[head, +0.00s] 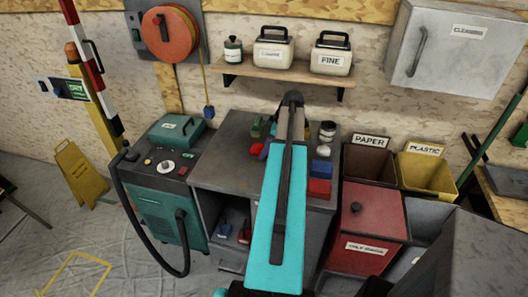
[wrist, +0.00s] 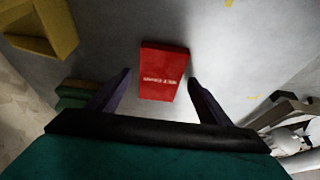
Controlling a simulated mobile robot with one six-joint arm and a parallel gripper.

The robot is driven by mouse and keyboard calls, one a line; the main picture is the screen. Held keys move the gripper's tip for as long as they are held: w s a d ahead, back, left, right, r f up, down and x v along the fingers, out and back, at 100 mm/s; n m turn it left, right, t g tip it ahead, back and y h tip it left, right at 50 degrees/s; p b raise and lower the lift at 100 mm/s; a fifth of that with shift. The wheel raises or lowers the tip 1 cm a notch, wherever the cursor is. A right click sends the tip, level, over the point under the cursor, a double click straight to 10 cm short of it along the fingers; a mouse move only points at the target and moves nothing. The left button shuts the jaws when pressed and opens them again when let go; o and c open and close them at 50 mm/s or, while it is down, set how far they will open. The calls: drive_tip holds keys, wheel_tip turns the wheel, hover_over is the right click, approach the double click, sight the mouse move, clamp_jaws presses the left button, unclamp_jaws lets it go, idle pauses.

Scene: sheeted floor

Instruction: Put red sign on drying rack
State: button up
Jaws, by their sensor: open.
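In the wrist view a red sign (wrist: 165,62) with a line of small white lettering lies on a grey surface. My gripper (wrist: 159,76) is open, with one dark finger on each side of the sign and visible gaps between. The fingers do not touch it. In the head view my arm reaches over the grey workbench (head: 225,166) and my fingers cannot be made out. A red block (head: 319,188) lies on the bench right of my arm; I cannot tell whether it is the sign. I cannot make out a drying rack in either view.
A teal machine (head: 165,205) with a hose stands left of the bench. A red lidded bin (head: 372,215) and a yellow bin (head: 428,178) stand at its right. A shelf (head: 275,71) with canisters hangs above. A yellow object (wrist: 40,30) shows in the wrist view.

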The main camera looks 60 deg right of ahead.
drive_tip(key=shift+c, duration=0.2)
drive_tip(key=c, duration=1.2)
drive_tip(key=shift+r, duration=0.1)
drive_tip(key=shift+r+b, duration=0.95)
drive_tip(key=shift+r, duration=0.65)
drive_tip(key=s+a+b, duration=0.1)
drive_tip(key=s+a, duration=0.2)
drive_tip(key=s, duration=0.1)
drive_tip(key=s+a+r+b, duration=0.1)
drive_tip(key=s+a+b, duration=0.1)
drive_tip(key=s+a, duration=0.1)
drive_tip(key=s+a+b, duration=0.1)
drive_tip(key=s+a, duration=0.2)
drive_tip(key=s, duration=0.3)
drive_tip(key=shift+a+r, duration=0.2)
drive_tip(key=shift+r, duration=0.1)
drive_tip(key=shift+w, duration=0.1)
